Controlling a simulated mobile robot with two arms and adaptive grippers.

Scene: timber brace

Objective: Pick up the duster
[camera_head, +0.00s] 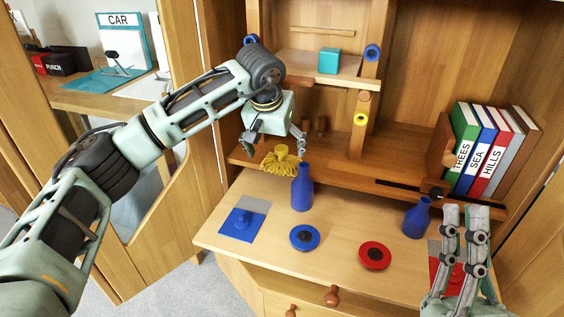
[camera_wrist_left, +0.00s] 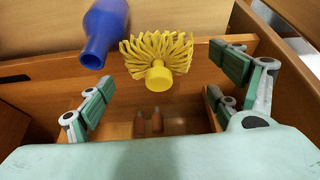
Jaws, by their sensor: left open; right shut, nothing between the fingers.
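The duster (camera_head: 281,160) is yellow with a fringe of soft strands and a short round knob. In the head view it is at the shelf's front edge, just behind a blue bottle. My left gripper (camera_head: 273,149) is open around it from above, with its fingers apart. In the left wrist view the duster (camera_wrist_left: 158,57) lies ahead, between and beyond the open fingers of the left gripper (camera_wrist_left: 160,95), and no finger visibly touches it. My right gripper (camera_head: 465,225) is shut and empty at the lower right, over the desk.
A blue bottle (camera_head: 302,188) stands close to the duster; it also shows in the left wrist view (camera_wrist_left: 103,30). Another blue bottle (camera_head: 417,217) stands near my right gripper. A blue disc (camera_head: 305,237) and red disc (camera_head: 375,255) lie on the desk. Books (camera_head: 480,150) stand at right.

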